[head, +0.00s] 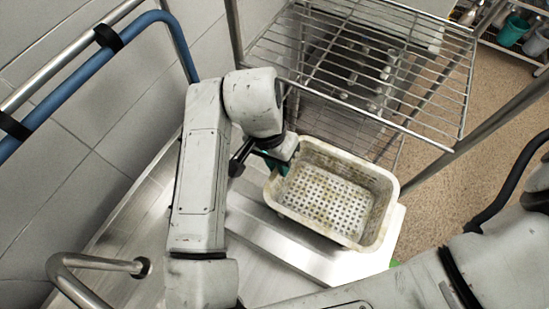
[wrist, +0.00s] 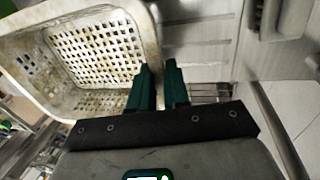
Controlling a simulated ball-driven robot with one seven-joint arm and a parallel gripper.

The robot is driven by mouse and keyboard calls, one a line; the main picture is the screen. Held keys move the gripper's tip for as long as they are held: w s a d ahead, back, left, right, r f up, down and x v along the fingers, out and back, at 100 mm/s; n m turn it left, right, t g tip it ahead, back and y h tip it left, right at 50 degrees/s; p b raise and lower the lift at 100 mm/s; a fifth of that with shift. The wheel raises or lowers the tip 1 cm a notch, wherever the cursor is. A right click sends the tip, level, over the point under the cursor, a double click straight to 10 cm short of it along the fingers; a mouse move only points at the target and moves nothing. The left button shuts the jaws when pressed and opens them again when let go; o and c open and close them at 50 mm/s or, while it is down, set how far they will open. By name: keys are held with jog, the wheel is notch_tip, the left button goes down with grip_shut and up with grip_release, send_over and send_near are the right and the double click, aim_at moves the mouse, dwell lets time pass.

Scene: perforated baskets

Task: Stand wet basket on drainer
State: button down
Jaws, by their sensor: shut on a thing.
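The basket (head: 345,166) is off-white, stained and perforated. It is empty and slightly tilted, and it is above or on the steel surface in the head view; I cannot tell whether it touches. My gripper (head: 279,164) is at its left rim, partly hidden by my wrist. In the wrist view the dark green fingers of my gripper (wrist: 156,84) are shut on the rim of the basket (wrist: 98,52). The steel surface (head: 262,236) below may be the drainer; the frames do not make this certain.
A wire rack (head: 350,70) with two levels stands just behind the basket, its front edge close to the rim. A blue rail (head: 70,90) runs along the tiled wall at left. A metal post (head: 490,125) stands at right. Brown floor (head: 455,130) is open beyond.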

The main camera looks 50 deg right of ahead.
jog(key=f+b, duration=0.1)
jog(key=f, duration=0.1)
jog(key=w+f+b, duration=0.1)
jog(key=f+b, duration=0.1)
dwell(0.3)
jog(key=shift+f, duration=0.2)
jog(key=c, duration=1.1)
grip_release()
jog(key=shift+r, duration=0.1)
jog(key=p+v, duration=0.7)
jog(key=v, duration=0.5)
